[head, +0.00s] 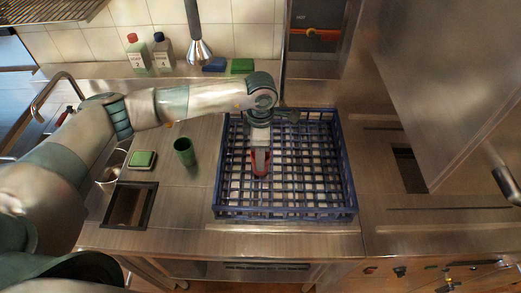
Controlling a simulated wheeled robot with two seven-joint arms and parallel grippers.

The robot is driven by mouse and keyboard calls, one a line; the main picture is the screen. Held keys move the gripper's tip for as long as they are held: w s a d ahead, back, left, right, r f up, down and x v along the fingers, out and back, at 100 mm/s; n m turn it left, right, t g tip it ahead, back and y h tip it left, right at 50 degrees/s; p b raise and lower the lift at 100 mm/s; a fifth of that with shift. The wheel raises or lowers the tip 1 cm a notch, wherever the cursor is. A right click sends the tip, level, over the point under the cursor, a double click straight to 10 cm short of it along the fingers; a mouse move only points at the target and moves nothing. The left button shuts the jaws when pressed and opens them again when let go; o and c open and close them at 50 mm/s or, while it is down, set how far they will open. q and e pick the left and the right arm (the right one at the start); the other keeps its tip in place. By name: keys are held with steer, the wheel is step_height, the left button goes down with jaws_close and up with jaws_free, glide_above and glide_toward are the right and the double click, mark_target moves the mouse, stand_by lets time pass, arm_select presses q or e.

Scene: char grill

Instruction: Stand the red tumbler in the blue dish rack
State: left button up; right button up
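The red tumbler (261,174) is at the middle left of the blue dish rack (289,215), seen from above. My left gripper (260,160) points down over the rack, right at the tumbler. A grey finger covers the tumbler's middle, with red showing on both sides and below. The far finger is hidden, so I cannot tell whether the grip is closed on the tumbler. I also cannot tell whether its base touches the rack floor. My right gripper is not in view.
A green tumbler (184,152) stands left of the rack, near a green sponge (142,159) and a square counter opening (128,206). Two bottles (138,54) (163,53) and a hanging sprayer (200,50) are behind my arm.

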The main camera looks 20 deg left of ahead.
arm_select(q)
steer(key=shift+f+b, duration=0.25)
steer(key=shift+b, duration=0.05)
steer(key=o, duration=1)
steer(key=shift+r, duration=0.1)
steer(key=shift+o, duration=0.4)
steer(key=shift+r, duration=0.1)
steer(key=shift+r+p, duration=0.1)
steer(key=shift+p, duration=0.25)
step_height(320, 180, up, 12)
steer(key=b, duration=0.6)
steer(key=shift+b, duration=0.3)
